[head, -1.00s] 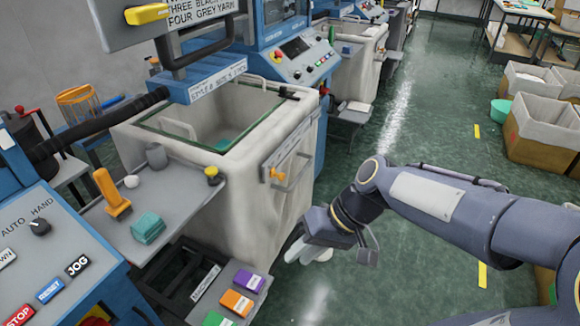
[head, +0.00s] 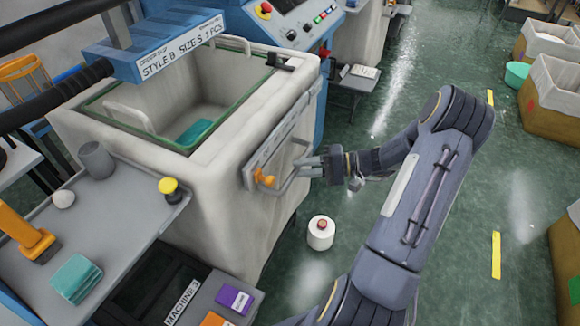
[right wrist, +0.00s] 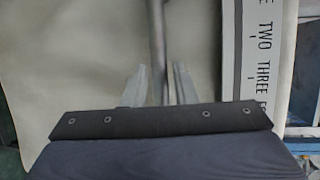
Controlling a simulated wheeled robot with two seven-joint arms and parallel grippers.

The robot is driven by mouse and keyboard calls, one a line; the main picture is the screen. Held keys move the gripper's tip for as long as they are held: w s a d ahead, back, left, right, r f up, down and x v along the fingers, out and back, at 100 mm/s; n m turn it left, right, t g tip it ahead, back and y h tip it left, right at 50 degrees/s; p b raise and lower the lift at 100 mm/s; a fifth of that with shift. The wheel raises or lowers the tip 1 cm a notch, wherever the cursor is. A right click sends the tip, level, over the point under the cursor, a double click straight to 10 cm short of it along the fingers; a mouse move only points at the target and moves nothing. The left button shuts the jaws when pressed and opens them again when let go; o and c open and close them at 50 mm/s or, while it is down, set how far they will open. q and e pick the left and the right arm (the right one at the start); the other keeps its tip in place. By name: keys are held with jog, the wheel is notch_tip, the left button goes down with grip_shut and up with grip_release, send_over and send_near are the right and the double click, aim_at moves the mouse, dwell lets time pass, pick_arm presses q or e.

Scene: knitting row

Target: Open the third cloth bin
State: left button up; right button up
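The cloth bin (head: 225,215) is a tall off-white bin under the blue machine, beside a "MACHINE 3" label. Its open top has a green rim, and a teal cloth (head: 196,132) lies inside. My right gripper (head: 318,165) is at the handle's outer side. In the right wrist view, its two fingers (right wrist: 158,88) stand apart with the handle bar (right wrist: 157,35) between them; contact is not clear. My left gripper is not in view.
A white cone (head: 320,233) with a reddish top stands on the floor below my right gripper. Boxes (head: 555,95) line the right; the aisle floor between is mostly clear.

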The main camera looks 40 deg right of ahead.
jog(key=x, duration=0.3)
jog(key=shift+w+a+f, duration=0.1)
jog(key=shift+w+a, duration=0.15)
jog(key=shift+a, duration=0.05)
grip_shut()
